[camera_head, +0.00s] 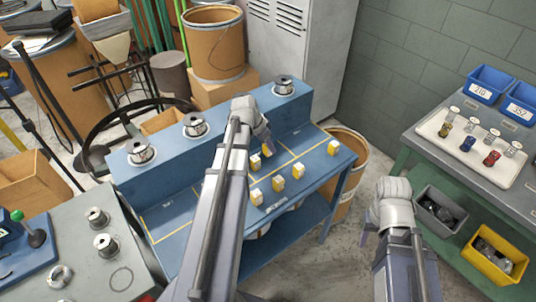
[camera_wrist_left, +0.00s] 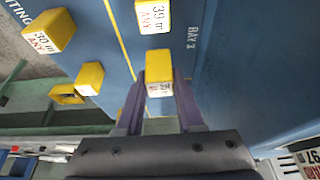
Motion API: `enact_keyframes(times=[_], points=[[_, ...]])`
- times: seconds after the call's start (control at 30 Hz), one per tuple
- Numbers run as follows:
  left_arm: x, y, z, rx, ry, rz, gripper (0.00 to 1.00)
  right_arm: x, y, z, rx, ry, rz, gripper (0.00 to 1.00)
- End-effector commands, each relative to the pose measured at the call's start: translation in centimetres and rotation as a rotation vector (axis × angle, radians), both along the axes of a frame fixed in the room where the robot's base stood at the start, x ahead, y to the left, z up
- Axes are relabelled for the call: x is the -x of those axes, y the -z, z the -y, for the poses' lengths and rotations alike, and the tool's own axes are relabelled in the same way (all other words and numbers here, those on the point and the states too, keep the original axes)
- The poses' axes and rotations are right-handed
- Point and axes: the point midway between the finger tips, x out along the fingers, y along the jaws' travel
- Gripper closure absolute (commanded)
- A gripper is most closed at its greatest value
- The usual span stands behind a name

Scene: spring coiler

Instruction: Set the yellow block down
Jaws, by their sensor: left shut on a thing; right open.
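My left gripper (camera_head: 265,143) is over the blue bench (camera_head: 190,238) in the head view, shut on a yellow block (camera_head: 267,150) with a white label. The wrist view shows this yellow block (camera_wrist_left: 160,76) between the two fingers (camera_wrist_left: 160,90), with the blue bench top behind it. I cannot tell whether the block touches the bench. Several similar yellow and white blocks stand on the bench, such as one (camera_head: 255,162) close to the gripper and one (camera_head: 333,147) at the right end. My right gripper (camera_head: 367,234) is open and empty, right of the bench.
Yellow lines divide the bench top; "BAY 3" is printed beside the held block in the wrist view. Wire spools (camera_head: 195,125) stand on the raised back ledge. A grey bench (camera_head: 450,160) with a white tray (camera_head: 505,178) is at right. The bench's left part is clear.

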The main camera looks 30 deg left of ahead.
Motion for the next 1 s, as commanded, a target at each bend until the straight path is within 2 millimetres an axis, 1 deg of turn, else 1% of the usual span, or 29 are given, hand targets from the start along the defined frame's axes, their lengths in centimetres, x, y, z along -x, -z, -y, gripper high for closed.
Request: enact_keyframes(times=[0.03,0.2,0.27,0.33,0.57,0.7,0.73,0.9,1.0], points=[[0.0,0.8,0.0,0.0,0.0,0.0,1.0,0.0,0.8,0.0,0.0,0.0,0.0,0.5],[0.0,2.9,0.0,0.0,0.0,0.0,1.0,0.0,2.9,0.0,0.0,0.0,0.0,0.5],[0.0,3.5,0.0,0.0,0.0,0.0,1.0,0.0,3.5,0.0,0.0,0.0,0.0,0.5],[0.0,3.7,0.0,0.0,0.0,0.0,1.0,0.0,3.7,0.0,0.0,0.0,0.0,0.5],[0.0,3.4,0.0,0.0,0.0,0.0,1.0,0.0,3.4,0.0,0.0,0.0,0.0,0.5],[0.0,3.9,0.0,0.0,0.0,0.0,1.0,0.0,3.9,0.0,0.0,0.0,0.0,0.5],[0.0,3.9,0.0,0.0,0.0,0.0,0.62,0.0,3.9,0.0,0.0,0.0,0.0,0.5],[0.0,3.7,0.0,0.0,0.0,0.0,0.43,0.0,3.7,0.0,0.0,0.0,0.0,0.5],[0.0,3.7,0.0,0.0,0.0,0.0,0.33,0.0,3.7,0.0,0.0,0.0,0.0,0.5]])
